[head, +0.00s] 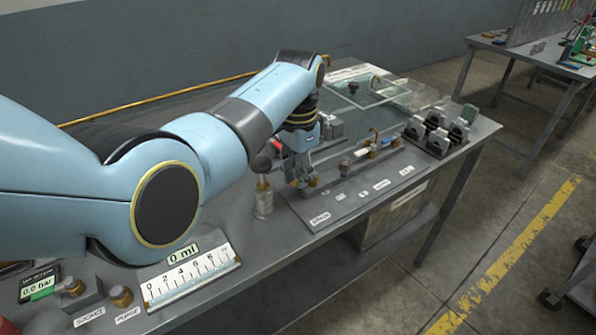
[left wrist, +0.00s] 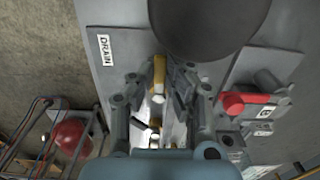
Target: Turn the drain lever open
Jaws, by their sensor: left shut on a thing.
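My left gripper (head: 303,182) reaches down onto the bench's front plate, just behind the DRAIN label (head: 320,217). In the left wrist view its fingers (left wrist: 160,85) are shut on a narrow brass-coloured piece, the drain lever (left wrist: 159,68). The DRAIN label (left wrist: 104,50) lies beside it there. The fingers hide most of the lever in the head view, so I cannot tell its exact angle. My right gripper is not in view.
A red handle (left wrist: 245,102) sits beside the fingers. A dark round thing (left wrist: 205,25) stands close by. Clear tanks (head: 375,92) stand behind the plate. A black rack (head: 437,132) is at the right end. A scale reading 0 ml (head: 188,280) lies at the front left.

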